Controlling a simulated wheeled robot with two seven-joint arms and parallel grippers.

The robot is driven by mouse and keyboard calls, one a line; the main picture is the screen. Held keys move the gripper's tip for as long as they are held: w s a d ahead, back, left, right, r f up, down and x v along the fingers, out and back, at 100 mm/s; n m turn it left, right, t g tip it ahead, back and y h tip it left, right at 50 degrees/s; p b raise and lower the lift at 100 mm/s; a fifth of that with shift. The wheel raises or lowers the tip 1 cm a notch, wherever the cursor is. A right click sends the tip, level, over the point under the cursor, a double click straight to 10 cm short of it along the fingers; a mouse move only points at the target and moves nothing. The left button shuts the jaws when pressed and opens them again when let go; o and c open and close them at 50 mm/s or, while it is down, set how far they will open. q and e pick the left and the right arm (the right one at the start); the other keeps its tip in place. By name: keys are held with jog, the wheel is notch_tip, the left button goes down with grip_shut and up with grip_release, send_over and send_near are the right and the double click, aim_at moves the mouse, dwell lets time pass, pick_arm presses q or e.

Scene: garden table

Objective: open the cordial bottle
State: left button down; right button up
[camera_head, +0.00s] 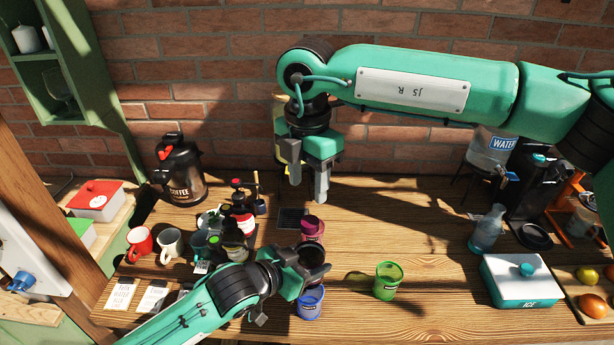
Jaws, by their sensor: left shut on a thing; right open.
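A magenta object (312,228) with a narrower top stands upright near the middle of the table; it may be the cordial bottle, but I see no label. My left gripper (312,257) is low over the table on its near side and shut on it, as far as I can tell; the wrist hides its lower part and the contact. My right gripper (305,185) is open and empty, pointing down above and beyond the magenta object, apart from it.
A blue cup (310,303) stands close to my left gripper, and a green cup (385,281) to its right. An ice box (521,281) stands right. The centre-right table is clear.

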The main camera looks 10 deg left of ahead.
aim_at(308, 220)
notch_tip(308, 220, down, 8)
jog(key=shift+r, duration=0.15)
jog(key=shift+c, duration=0.2)
